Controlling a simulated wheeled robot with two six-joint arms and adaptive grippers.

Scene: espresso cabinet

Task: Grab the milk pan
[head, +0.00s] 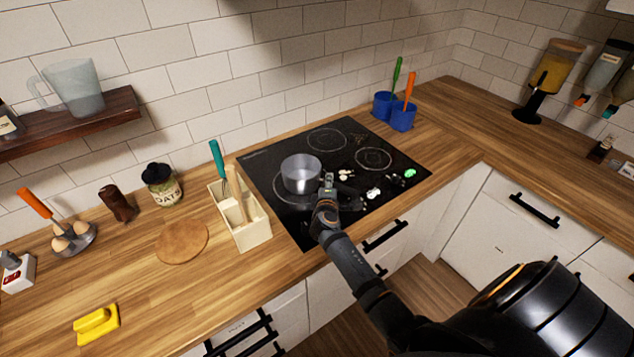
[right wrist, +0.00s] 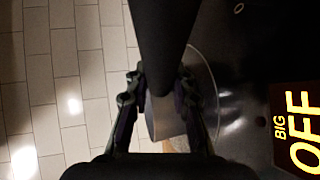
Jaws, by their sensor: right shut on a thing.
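The milk pan (head: 301,176) is a small silver pot sitting upright on the left front ring of the black cooktop. My right gripper (head: 328,187) is at the pan's near right side, shut on its handle. In the right wrist view, the right gripper (right wrist: 159,100) has one finger on each side of a dark bar that looks like the handle. Part of the metal pan (right wrist: 163,122) shows between the fingers. The handle is mostly hidden by the gripper in the head view. My left gripper is not in view.
The cooktop (head: 270,165) has lit marks at its front right. A wooden utensil box (head: 254,232) stands close to its left. Blue cups (head: 402,118) with utensils stand behind its right side.

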